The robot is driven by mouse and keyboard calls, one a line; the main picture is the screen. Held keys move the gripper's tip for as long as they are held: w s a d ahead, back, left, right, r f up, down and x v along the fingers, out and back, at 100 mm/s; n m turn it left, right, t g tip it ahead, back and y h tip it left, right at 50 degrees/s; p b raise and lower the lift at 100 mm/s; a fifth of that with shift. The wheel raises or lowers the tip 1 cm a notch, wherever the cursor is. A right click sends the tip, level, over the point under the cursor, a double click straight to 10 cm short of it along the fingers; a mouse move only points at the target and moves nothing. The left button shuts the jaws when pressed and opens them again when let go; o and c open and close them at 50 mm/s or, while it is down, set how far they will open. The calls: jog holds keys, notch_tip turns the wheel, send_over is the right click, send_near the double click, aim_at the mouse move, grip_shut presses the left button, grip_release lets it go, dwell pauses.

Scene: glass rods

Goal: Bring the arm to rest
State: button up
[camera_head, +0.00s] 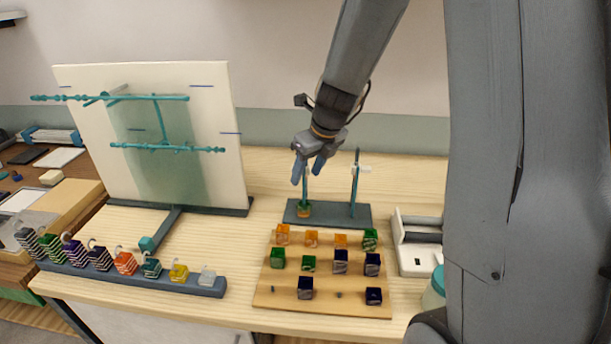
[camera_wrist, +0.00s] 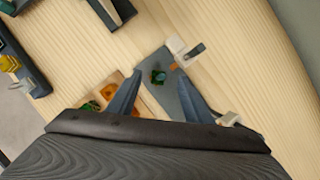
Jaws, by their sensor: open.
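My gripper (camera_head: 309,172) hangs at the end of my arm above the far side of the table, its fingers pointing down and apart. It is by the top of the left teal post of a small grey stand (camera_head: 345,215); I cannot tell whether it touches the post. An orange and green bead (camera_head: 304,210) sits at the foot of that post. The right teal post (camera_head: 354,190) bears no bead. In the wrist view my gripper (camera_wrist: 158,105) shows two spread fingers with nothing held between them; the stand base and a green bead (camera_wrist: 158,76) lie below.
A wooden board (camera_head: 270,298) holds several orange, green and dark beads in front of the stand. A grey rack (camera_head: 100,280) of striped beads lies at the front left. A white panel (camera_head: 85,130) with teal rods stands at the left. A white device (camera_head: 418,262) is at the right.

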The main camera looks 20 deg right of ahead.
jog(key=a+v, duration=0.1)
jog(key=v, duration=0.5)
jog(key=s+f+n+g+b, duration=0.1)
jog(key=s+f+n, duration=0.3)
jog(key=s+n, duration=0.5)
jog(key=s+f+n+g+h, duration=0.1)
jog(key=s+f+n, duration=0.3)
jog(key=n, duration=1.8)
jog(key=s, duration=0.5)
jog(key=shift+s+a+n+g+h+b, duration=0.25)
jog(key=shift+s+n+g+h+b, duration=0.05)
jog(key=shift+s+b, duration=0.1)
